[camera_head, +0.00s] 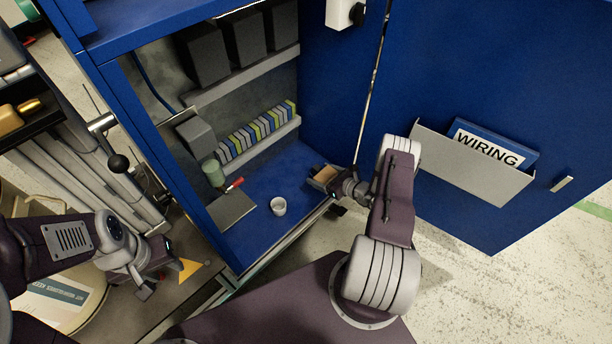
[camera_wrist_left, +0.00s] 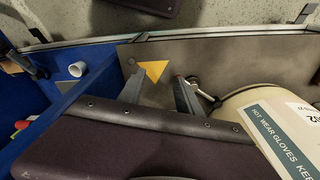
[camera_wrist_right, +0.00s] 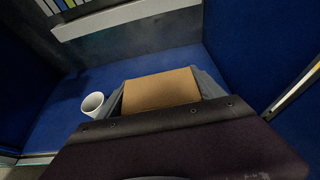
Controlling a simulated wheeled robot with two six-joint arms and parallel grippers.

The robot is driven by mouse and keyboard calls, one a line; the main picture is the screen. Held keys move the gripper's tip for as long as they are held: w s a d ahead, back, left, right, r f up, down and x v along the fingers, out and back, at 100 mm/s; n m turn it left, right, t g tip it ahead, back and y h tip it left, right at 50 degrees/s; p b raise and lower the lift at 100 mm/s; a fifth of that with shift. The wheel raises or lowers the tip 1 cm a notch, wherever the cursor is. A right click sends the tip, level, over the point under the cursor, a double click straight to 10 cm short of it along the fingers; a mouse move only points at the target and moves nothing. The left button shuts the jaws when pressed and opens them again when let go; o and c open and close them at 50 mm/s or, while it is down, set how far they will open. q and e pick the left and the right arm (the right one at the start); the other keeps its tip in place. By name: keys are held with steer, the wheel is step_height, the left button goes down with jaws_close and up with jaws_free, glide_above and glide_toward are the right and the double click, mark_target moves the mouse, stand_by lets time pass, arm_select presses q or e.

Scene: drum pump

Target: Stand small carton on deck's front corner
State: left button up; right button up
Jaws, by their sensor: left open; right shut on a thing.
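The small carton (camera_head: 326,174) is tan and sits in the jaws of my right gripper (camera_head: 325,184), at the right front corner of the cabinet's blue deck (camera_head: 268,190). In the right wrist view the carton (camera_wrist_right: 160,89) fills the space between the two fingers, with the deck (camera_wrist_right: 60,118) behind it. I cannot tell whether its base touches the deck. My left gripper (camera_head: 152,284) is open and empty, outside the cabinet at the lower left. In the left wrist view its fingers (camera_wrist_left: 160,95) are apart over a grey surface with a yellow triangle (camera_wrist_left: 154,69).
A white cup (camera_head: 278,206) stands on the deck left of the carton. A grey plate (camera_head: 231,211), a red-handled tool (camera_head: 234,184) and a green cylinder (camera_head: 213,172) are further left. The open blue door (camera_head: 480,90) with a wiring pocket is at right. A drum (camera_head: 60,290) stands lower left.

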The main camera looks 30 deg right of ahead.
mark_target(328, 173)
steer(key=shift+s+d+r, duration=0.25)
steer(key=shift+d+r, duration=0.05)
steer(key=shift+d, duration=0.2)
steer(key=shift+s+d+r, duration=0.25)
steer(key=shift+d+r, duration=0.05)
steer(key=shift+d, duration=0.2)
